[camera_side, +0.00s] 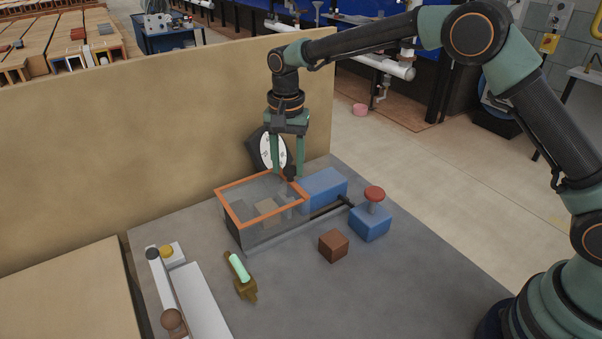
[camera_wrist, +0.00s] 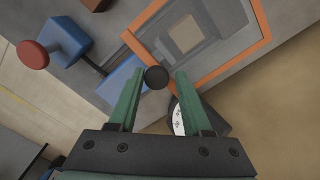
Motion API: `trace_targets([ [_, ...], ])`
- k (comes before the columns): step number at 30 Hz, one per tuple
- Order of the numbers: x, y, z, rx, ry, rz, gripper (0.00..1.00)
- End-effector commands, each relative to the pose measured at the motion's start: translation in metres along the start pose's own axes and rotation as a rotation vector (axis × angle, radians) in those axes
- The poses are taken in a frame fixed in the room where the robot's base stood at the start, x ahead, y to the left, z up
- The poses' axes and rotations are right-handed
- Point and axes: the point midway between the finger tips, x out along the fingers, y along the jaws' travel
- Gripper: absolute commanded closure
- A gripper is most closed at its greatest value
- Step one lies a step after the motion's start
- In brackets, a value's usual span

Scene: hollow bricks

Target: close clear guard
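The clear guard has an orange rim (camera_side: 228,209) around see-through panels, and in the wrist view its rim (camera_wrist: 225,64) crosses the upper right. Pale blocks show through it. I cannot tell whether the guard is fully down. A black round knob (camera_side: 291,172) is at the guard's far side; it also shows in the wrist view (camera_wrist: 156,77). My gripper (camera_side: 288,174) points down at this knob. In the wrist view my gripper (camera_wrist: 158,79) has its fingers apart on either side of the knob, with gaps visible.
A round dial (camera_side: 272,150) stands behind. A brown cube (camera_side: 333,245) and a brass piece with a green tube (camera_side: 240,270) lie in front.

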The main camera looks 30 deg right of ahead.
Motion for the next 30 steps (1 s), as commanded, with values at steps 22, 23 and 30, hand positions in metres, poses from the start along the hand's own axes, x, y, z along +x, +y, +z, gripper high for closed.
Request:
trace_targets([
  [22,-0.054,-0.001,-0.001,0.0,0.003,-0.005,0.31],
  [23,-0.061,-0.001,-0.001,0.0,0.003,-0.005,0.31],
  [30,-0.103,-0.001,0.0,-0.001,0.002,-0.003,0.31],
])
